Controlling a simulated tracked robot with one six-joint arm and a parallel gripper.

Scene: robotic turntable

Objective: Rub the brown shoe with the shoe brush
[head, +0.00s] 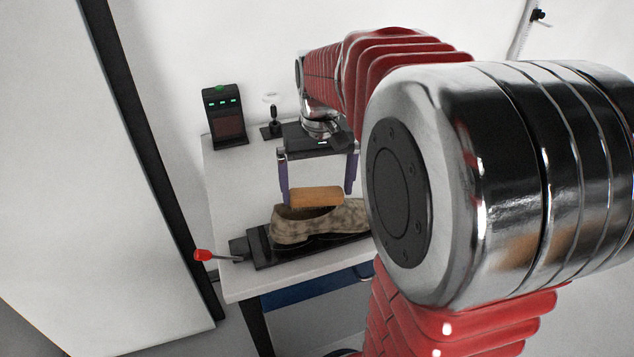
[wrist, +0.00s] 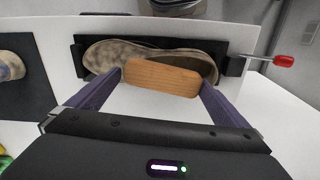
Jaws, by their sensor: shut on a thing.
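The brown shoe (head: 338,222) is a mottled brown and lies in a black clamp holder (head: 262,251) on the white table. It also shows in the wrist view (wrist: 108,53), partly covered by the brush. The shoe brush (head: 317,197) has a wooden block, seen close up in the wrist view (wrist: 162,77). My gripper (head: 319,188) has two purple fingers and is shut on the brush's two ends. The brush is at the shoe's upper edge in the head view; I cannot tell whether it touches. Its bristles are hidden.
A black box with green lights (head: 225,118) and a small dark device (head: 272,124) stand at the table's back. A red-knobbed lever (head: 204,255) juts past the left edge. A dark mat (wrist: 25,85) lies left in the wrist view. My arm hides the table's right side.

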